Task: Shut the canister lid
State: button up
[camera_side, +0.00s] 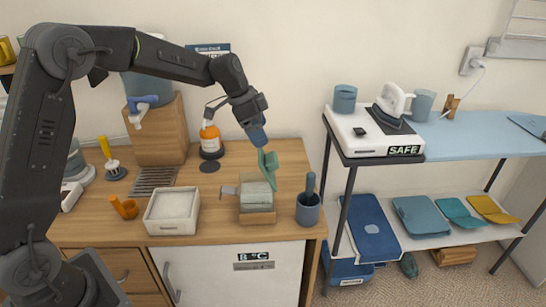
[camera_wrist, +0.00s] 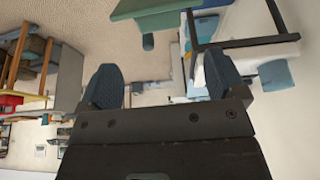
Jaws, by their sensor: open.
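The canister (camera_side: 256,195) stands on the wooden counter, a pale greenish box on a wooden base. Its green lid (camera_side: 269,165) is raised, standing tilted up at the back right of the canister. My gripper (camera_side: 258,138) points down just above the lid's upper edge; whether it touches the lid I cannot tell. In the wrist view my gripper (camera_wrist: 163,80) has its two blue fingers wide apart with nothing between them. A green part at the top edge of that view (camera_wrist: 140,8) looks like the lid, but mostly lies outside the frame.
A white square tub (camera_side: 172,228) stands left of the canister and a dark blue cup (camera_side: 308,209) right of it. A shelf with an iron (camera_side: 394,99) is further right. Counter behind the canister looks mostly clear.

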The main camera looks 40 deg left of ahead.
aim_at(273, 156)
jog(key=x, duration=0.9)
jog(key=shift+w+d+f, duration=0.1)
jog(key=shift+f, duration=0.2)
jog(key=c, duration=1.3)
